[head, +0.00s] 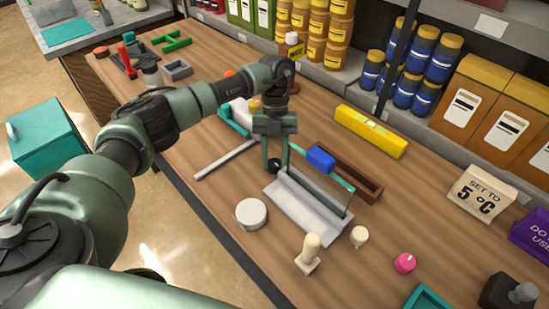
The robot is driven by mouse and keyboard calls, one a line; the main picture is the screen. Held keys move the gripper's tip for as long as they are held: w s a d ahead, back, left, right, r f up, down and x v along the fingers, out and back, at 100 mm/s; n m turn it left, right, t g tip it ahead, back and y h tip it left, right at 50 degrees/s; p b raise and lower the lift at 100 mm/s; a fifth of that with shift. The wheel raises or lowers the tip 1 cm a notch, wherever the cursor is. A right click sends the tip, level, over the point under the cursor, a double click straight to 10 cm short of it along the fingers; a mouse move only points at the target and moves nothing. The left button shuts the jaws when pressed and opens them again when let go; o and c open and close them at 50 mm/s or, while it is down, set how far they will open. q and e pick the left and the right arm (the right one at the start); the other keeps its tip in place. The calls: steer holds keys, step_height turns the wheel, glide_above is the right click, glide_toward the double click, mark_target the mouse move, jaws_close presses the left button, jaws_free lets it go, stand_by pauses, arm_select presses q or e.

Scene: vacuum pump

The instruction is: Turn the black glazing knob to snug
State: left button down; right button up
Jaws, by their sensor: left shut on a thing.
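The black knob (274,166) is small and dark, at the left end of a grey metal trough-like fixture (300,208) on the wooden bench. My left gripper (275,162) reaches down from above. Its two green fingers stand one on each side of the knob, shut on it. The fingers partly hide the knob, so its turn angle cannot be read. My right gripper is not in view.
A yellow level (370,131) is farther back. A white round disc (251,214), cream handle (308,254), cream knob (359,236) and pink knob (404,263) stand in front.

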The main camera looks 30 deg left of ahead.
arm_select(q)
steer(key=c, duration=1.3)
jaws_free()
steer(key=shift+o, duration=0.2)
